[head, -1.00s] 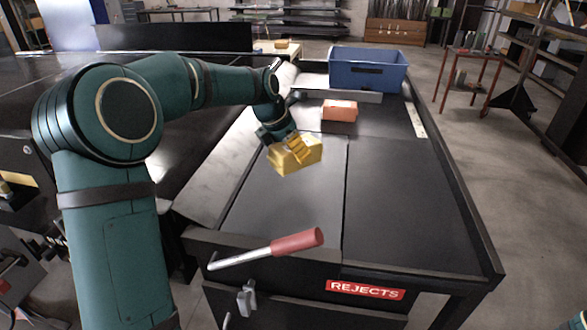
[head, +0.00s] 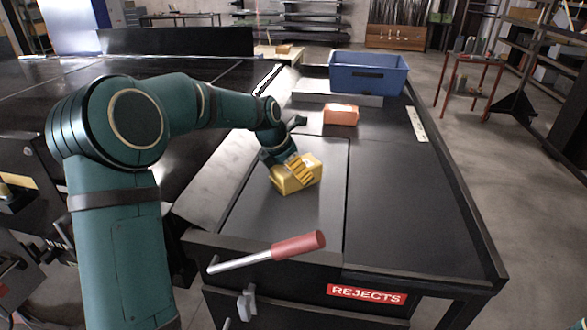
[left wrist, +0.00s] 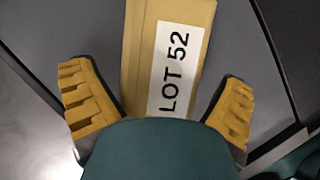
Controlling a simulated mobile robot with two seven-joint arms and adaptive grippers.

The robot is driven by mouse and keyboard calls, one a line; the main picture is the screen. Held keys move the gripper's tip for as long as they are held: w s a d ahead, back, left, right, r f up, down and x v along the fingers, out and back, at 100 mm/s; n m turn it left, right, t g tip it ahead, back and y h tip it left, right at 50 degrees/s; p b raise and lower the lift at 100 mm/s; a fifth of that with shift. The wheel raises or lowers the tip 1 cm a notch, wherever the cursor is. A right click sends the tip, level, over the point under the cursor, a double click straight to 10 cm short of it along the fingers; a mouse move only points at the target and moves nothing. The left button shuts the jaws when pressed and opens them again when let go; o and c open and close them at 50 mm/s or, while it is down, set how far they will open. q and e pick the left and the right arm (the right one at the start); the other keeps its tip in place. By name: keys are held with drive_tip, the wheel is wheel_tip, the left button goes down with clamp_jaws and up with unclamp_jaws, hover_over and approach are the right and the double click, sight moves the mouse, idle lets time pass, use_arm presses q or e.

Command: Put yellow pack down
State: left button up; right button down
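The yellow pack (head: 287,184) appears to lie on the dark reject table, on its left panel (head: 300,215). It shows large in the left wrist view (left wrist: 145,50), with a white "LOT 52" label. My left gripper (head: 301,172) is over the pack, with its yellow fingers pointing down around it. In the left wrist view, the fingers (left wrist: 160,90) are spread on both sides of the pack, with gaps at their tips. The far finger is mostly hidden in the head view. My right gripper is not in view.
An orange-red pack (head: 341,115) lies farther back on the table. A blue bin (head: 368,77) stands at the far end. A red-handled lever (head: 298,244) sticks out at the front above the "REJECTS" sign (head: 366,294). The table's right panel (head: 400,205) is clear.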

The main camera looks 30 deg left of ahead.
use_arm(q)
drive_tip(key=shift+r, duration=0.25)
drive_tip(key=p+v, duration=0.1)
drive_tip(key=v, duration=1.1)
drive_tip(key=shift+f, duration=0.15)
